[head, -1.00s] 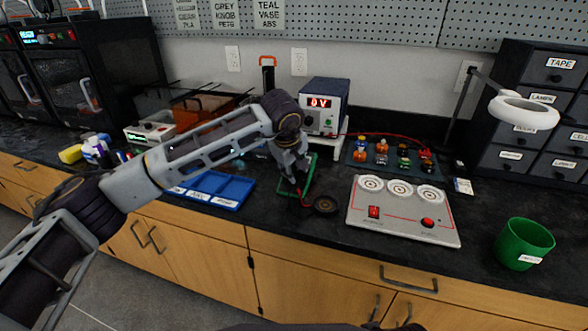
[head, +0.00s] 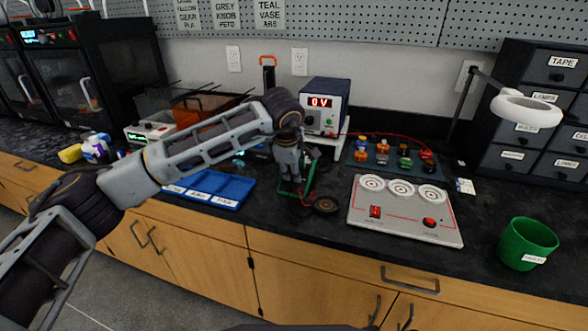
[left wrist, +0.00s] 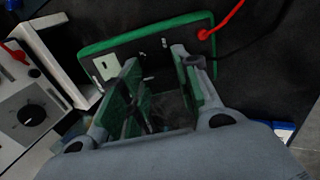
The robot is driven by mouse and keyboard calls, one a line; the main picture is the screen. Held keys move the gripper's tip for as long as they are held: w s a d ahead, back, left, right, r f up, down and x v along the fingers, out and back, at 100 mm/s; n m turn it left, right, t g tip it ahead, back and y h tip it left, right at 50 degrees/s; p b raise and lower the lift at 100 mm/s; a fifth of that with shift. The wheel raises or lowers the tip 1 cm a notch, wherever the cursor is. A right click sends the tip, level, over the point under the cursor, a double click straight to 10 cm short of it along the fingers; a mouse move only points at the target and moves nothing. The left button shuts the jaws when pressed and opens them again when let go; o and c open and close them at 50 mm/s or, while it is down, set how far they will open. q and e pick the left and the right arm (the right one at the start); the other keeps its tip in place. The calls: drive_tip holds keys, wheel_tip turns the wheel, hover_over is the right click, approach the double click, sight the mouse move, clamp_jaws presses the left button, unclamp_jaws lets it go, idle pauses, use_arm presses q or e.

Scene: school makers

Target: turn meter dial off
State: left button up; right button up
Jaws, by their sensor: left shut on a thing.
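The green-edged meter (head: 312,172) lies on the black counter below the power supply. In the left wrist view the meter (left wrist: 120,38) shows its dark face, a pale patch and a red lead plugged in at its corner. My left gripper (head: 290,184) points down over the meter. In the left wrist view my left gripper (left wrist: 158,82) has its two fingers over the lower part of the meter face, shut on the dial. The dial is dark and mostly hidden between the fingers, so its setting cannot be read. My right gripper is not in view.
The power supply (head: 326,103) reading 0 V stands behind on a white stand. A white panel (head: 402,229) and green cup (head: 526,243) are further right.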

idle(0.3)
use_arm(q)
drive_tip(key=o, duration=1)
drive_tip(key=v, duration=1.2)
drive_tip(key=shift+a, duration=0.1)
drive_tip(key=shift+f, duration=0.1)
